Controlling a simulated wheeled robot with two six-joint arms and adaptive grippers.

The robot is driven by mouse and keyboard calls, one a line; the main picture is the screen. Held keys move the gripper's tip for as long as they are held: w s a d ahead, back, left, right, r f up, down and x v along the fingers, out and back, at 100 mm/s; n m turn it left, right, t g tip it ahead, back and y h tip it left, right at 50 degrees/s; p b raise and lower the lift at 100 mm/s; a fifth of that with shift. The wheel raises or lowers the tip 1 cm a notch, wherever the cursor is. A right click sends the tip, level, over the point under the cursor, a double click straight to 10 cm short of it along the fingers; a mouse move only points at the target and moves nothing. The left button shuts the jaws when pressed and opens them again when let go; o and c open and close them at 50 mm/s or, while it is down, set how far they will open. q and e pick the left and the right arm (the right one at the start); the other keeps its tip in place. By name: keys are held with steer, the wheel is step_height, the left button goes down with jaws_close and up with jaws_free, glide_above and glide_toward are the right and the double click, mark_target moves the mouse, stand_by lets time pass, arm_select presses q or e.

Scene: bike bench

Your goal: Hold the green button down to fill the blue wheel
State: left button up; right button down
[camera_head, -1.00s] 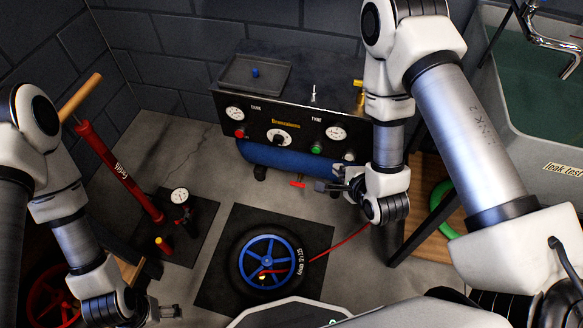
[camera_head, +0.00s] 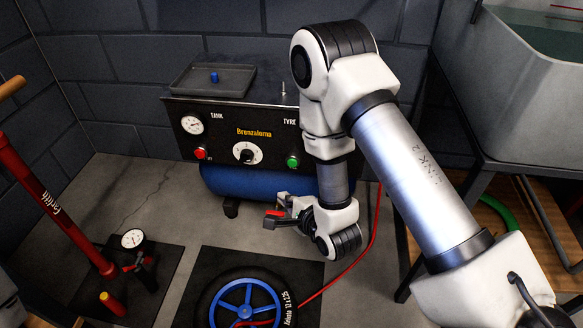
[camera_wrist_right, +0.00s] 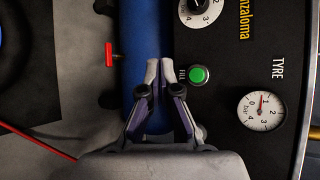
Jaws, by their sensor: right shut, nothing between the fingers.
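The green button (camera_head: 292,162) sits on the black front panel of the compressor, right of the dial. It also shows in the right wrist view (camera_wrist_right: 199,75), just right of my right gripper's fingertips (camera_wrist_right: 160,66). My right gripper (camera_head: 274,215) is shut and empty, in front of the blue tank and below the button, apart from it in the head view. The blue wheel (camera_head: 246,302) with its black tyre lies flat on a dark mat, cut by the lower edge. A red hose runs from it to the right. My left gripper is out of view.
The compressor (camera_head: 253,127) has a red button (camera_head: 200,153), a dial (camera_head: 247,153) and a tank gauge (camera_head: 192,124). The tyre gauge (camera_wrist_right: 260,111) shows in the wrist view. A red pump (camera_head: 52,207) stands left. A sink (camera_head: 530,95) is at right.

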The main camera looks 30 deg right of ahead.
mark_target(292, 163)
steer(key=w+d+p, duration=0.1)
steer(key=w+d, duration=0.4)
steer(key=w, duration=0.2)
steer(key=shift+d, duration=0.15)
steer(key=shift+w+d, duration=0.1)
steer(key=shift+w, duration=0.05)
stand_by(1.3)
steer(key=shift+w+d, duration=0.2)
steer(key=shift+w+d, duration=0.25)
steer(key=shift+w, duration=0.1)
stand_by(5.2)
